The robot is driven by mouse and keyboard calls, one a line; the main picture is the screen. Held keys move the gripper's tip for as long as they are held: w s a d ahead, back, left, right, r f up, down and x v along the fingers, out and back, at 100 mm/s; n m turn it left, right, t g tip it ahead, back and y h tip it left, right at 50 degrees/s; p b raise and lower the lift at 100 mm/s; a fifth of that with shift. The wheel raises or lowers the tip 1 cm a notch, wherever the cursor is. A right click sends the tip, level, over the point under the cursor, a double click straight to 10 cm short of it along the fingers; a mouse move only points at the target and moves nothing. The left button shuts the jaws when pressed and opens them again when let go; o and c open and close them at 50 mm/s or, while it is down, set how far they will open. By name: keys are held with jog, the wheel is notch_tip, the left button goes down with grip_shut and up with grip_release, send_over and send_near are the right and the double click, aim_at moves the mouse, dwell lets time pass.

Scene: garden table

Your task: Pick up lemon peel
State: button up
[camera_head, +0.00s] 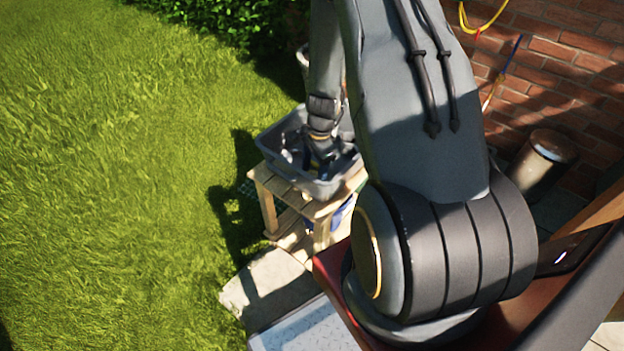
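I cannot make out the lemon peel in this view. A grey plastic tub (268,140) stands on a small wooden table (318,208) near the middle of the picture. My arm reaches down over the tub, and its lower end, with my gripper (322,165), is inside or just above the tub. The gripper's fingers are dark and small here, and I cannot tell whether they are open or shut. The tub's contents are mostly hidden by my arm and shadow.
Grass (110,160) fills the left side. A hedge (215,20) is at the top. A brick wall (560,65) and a dark cylindrical bin (540,165) stand at the right. A paving slab (265,290) lies in front of the table. A yellow hose (483,25) hangs on the wall.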

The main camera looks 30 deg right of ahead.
jog(key=shift+f, duration=0.1)
jog(key=c, duration=1.1)
